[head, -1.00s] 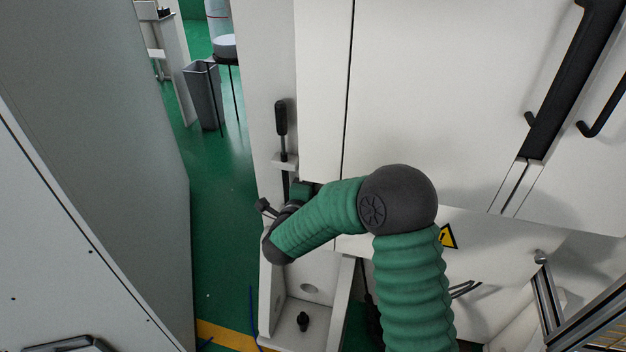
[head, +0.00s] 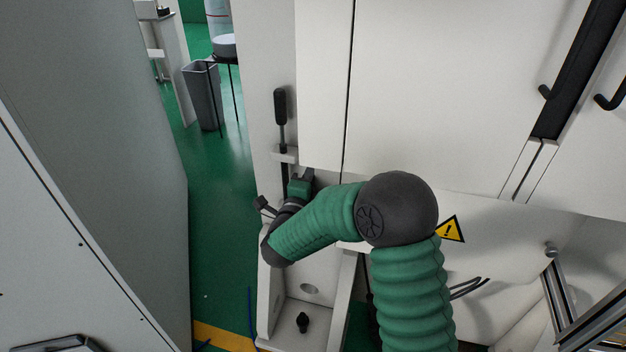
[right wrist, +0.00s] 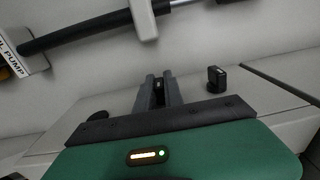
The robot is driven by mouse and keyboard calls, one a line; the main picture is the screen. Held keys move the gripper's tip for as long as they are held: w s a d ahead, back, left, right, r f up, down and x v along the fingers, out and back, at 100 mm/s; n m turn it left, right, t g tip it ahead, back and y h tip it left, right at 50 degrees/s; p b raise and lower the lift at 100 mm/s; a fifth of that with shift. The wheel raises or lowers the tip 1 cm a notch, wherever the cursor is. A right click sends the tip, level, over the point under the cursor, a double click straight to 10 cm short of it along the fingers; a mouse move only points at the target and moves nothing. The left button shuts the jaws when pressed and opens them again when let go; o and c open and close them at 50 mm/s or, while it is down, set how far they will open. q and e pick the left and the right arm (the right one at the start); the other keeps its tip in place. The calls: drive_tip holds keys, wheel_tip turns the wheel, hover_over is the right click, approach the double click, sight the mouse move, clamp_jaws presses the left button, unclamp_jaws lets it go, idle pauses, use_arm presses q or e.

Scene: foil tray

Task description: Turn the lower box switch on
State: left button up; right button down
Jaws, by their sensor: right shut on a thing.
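My right arm in its green sleeve reaches to the white machine. Its gripper (head: 304,177) is small and partly hidden in the head view, below the black-handled lever. In the right wrist view my right gripper (right wrist: 158,91) points at a pale panel, its two dark fingers close together. They are shut on a small dark switch (right wrist: 158,85), mostly hidden between them. I cannot tell from its look whether it is on or off. Another black switch (right wrist: 216,79) stands to the right of the fingers, apart from them. My left gripper is in neither view.
A lever with a black handle (head: 281,107) stands upright on the machine's side. A black knob (head: 303,322) sits on the lower ledge. A grey cabinet (head: 95,150) fills the left, with green floor (head: 222,240) between. A bar (right wrist: 75,32) crosses above the fingers.

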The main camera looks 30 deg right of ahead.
drive_tip(key=c, duration=1.5)
unclamp_jaws()
drive_tip(key=shift+f, duration=0.15)
drive_tip(key=shift+o, duration=0.2)
drive_tip(key=v, duration=1.7)
drive_tip(key=shift+s+d, duration=0.1)
drive_tip(key=shift+d, duration=0.05)
